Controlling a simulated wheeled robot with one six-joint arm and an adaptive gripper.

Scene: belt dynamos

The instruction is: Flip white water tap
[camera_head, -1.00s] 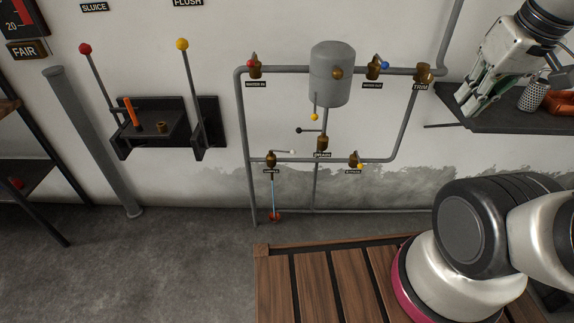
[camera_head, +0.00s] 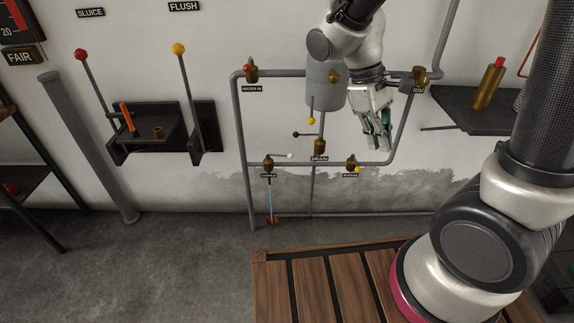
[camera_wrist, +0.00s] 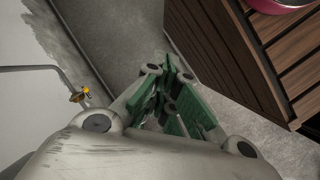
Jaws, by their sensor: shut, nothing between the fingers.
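The white water tap is a brass valve (camera_head: 268,162) low on the left of the pipework, with a short lever ending in a white ball (camera_head: 290,155) that points right. A thin blue stream (camera_head: 271,195) runs down below it to a red thing (camera_head: 272,220) on the floor. My gripper (camera_head: 386,147) is in front of the right part of the pipework, to the right of the white tap and apart from it. Its green fingers (camera_wrist: 172,105) are shut and empty in the wrist view. The white tap cannot be made out there.
A yellow-knobbed tap (camera_head: 351,163) stands between the white tap and my gripper; it also shows in the wrist view (camera_wrist: 80,94). A black-knobbed lever (camera_head: 297,134) and a grey tank (camera_head: 322,88) are above. A wooden slatted platform (camera_head: 316,285) lies in front. A shelf (camera_head: 458,112) is right.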

